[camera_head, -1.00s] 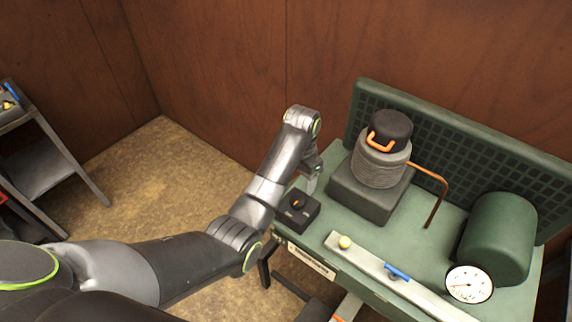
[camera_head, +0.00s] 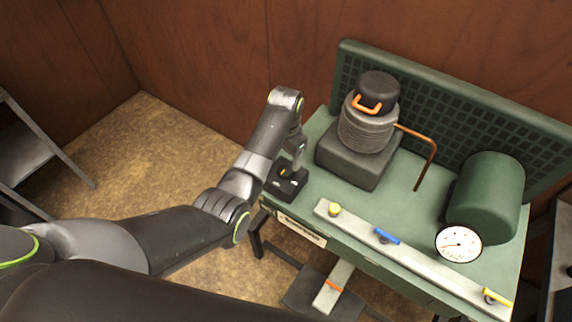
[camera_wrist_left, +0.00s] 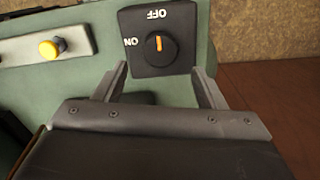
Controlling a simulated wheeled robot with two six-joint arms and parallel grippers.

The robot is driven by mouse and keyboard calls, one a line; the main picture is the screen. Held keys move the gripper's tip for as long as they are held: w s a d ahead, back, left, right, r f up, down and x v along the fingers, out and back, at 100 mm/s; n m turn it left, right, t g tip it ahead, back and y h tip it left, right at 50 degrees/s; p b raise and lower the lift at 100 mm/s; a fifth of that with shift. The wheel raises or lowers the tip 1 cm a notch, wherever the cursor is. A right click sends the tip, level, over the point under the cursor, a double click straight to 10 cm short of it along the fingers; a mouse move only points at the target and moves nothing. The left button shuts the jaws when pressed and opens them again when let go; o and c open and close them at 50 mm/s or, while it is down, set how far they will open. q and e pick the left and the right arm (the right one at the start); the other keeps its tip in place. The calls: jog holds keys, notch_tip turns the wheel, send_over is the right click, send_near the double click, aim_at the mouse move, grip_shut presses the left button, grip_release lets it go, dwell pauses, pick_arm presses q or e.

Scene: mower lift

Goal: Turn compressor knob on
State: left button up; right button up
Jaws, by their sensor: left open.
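The compressor knob is a round black dial (camera_wrist_left: 150,50) on a small black switch box (camera_head: 294,190) at the left front corner of the green bench. In the left wrist view its orange mark stands vertical, in line with the upside-down OFF label at the top; the ON label is at the left. My left gripper (camera_wrist_left: 160,70) is open and empty, its two fingers pointing at the knob with the dial between and just beyond the tips. In the head view the left gripper (camera_head: 293,165) is just above the box and partly hides the knob. My right gripper is not in view.
The green bench (camera_head: 400,205) carries a ridged compressor (camera_head: 366,130) with a copper pipe, a green tank (camera_head: 488,195) and a white gauge (camera_head: 459,244). A light strip (camera_head: 350,222) with a yellow knob and blue and yellow levers runs along the front. A mesh panel stands behind.

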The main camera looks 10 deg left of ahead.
aim_at(286, 168)
pick_arm(q)
notch_tip(286, 168, down, 4)
jog(key=shift+f, duration=0.75)
jog(key=c, duration=1)
